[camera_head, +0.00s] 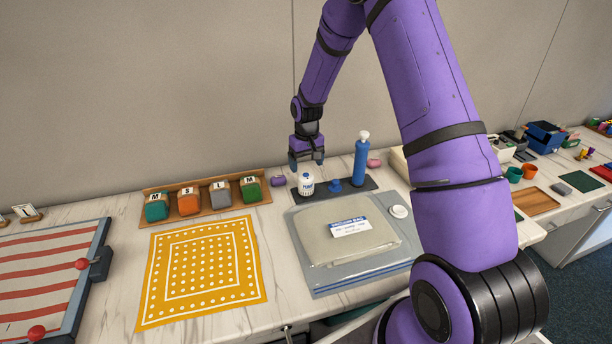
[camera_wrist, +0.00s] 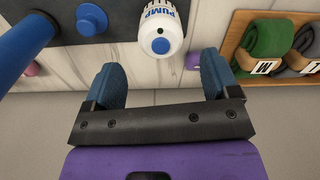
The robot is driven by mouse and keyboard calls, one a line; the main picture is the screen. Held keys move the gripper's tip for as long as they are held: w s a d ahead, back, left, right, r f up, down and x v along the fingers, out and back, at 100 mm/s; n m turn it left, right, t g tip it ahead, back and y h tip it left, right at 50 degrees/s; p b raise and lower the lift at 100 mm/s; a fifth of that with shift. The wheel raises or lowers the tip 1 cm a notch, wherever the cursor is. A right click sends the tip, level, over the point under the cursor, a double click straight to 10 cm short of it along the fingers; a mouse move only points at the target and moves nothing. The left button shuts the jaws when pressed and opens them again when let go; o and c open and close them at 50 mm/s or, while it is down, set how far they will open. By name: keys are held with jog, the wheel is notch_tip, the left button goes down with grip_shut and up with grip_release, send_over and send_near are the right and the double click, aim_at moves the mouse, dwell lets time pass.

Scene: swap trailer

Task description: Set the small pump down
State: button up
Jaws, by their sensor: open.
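The small pump (camera_head: 306,184) is a white cylinder labelled PUMP with a blue top. It stands upright at the left end of a dark mat or tray (camera_head: 349,196) on the counter. In the wrist view the pump (camera_wrist: 161,32) is just beyond my fingertips, roughly centred between them, with no visible contact. My gripper (camera_head: 306,162) is open and empty, pointing down above the pump. Its two blue fingers also show in the wrist view (camera_wrist: 162,76), spread apart.
A tall blue cylinder (camera_head: 361,160) and a small blue knob (camera_head: 335,185) share the dark mat. A purple roll (camera_head: 278,181) lies to its left and a pink one (camera_head: 374,164) behind. A wooden rack (camera_head: 180,216) holds several coloured rolls. A vacuum bag (camera_head: 347,242) lies in front.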

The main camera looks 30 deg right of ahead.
notch_tip(320, 180, up, 4)
jog(key=shift+r, duration=0.1)
jog(key=s+a+r+t, duration=0.1)
jog(key=s+a+r, duration=0.2)
jog(key=s+r, duration=0.7)
jog(key=s+a+r+t, duration=0.2)
jog(key=s+r, duration=0.3)
jog(key=r, duration=0.9)
jog(key=s+a+r+t, duration=0.1)
jog(key=s+r, duration=0.2)
jog(key=s, duration=0.8)
jog(key=s+a+r+t, duration=0.1)
jog(key=s+a+r, duration=0.1)
jog(key=s, duration=1)
jog(key=shift+r+n, duration=0.3)
jog(key=shift+r, duration=0.15)
jog(key=shift+w, duration=0.1)
